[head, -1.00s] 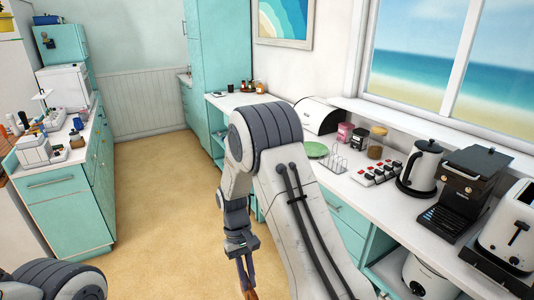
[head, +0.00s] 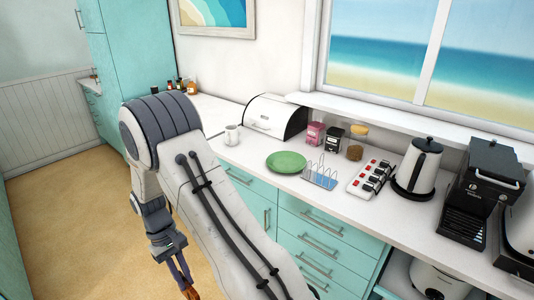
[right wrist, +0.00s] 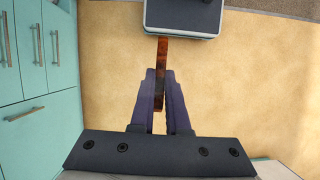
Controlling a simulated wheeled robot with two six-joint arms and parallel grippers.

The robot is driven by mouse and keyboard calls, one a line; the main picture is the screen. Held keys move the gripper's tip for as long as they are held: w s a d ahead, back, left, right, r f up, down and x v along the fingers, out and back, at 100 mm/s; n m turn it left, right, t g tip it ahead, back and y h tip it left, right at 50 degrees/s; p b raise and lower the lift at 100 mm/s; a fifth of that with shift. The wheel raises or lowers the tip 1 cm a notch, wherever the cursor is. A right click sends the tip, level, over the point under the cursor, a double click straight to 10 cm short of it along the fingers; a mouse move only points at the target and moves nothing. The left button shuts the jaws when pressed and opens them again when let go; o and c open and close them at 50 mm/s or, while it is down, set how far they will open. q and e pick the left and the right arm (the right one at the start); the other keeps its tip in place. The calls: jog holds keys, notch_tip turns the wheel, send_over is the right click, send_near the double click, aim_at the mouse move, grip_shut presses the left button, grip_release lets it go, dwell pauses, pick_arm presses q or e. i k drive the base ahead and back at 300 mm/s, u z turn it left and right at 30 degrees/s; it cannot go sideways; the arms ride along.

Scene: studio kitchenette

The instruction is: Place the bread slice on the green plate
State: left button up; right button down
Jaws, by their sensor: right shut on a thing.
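The green plate (head: 286,162) lies flat and empty on the white counter in the head view. My right gripper (head: 184,276) hangs low over the floor, in front of the counter and to the left of the plate. It is shut on a thin brown slice, the bread slice (head: 191,293), whose end shows below the fingers. In the right wrist view the bread slice (right wrist: 163,62) stands edge-on between the purple fingers of the right gripper (right wrist: 161,80). My left gripper is not in view.
A wire toast rack (head: 322,177) stands just right of the plate, and a white mug (head: 231,135) to its left. A bread bin (head: 275,118) is behind. A red-switched power strip (head: 370,178), kettle (head: 417,168) and coffee machine (head: 485,190) stand further right.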

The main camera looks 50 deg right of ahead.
aim_at(287, 165)
jog(key=i, duration=2.5)
jog(key=z, duration=2.85)
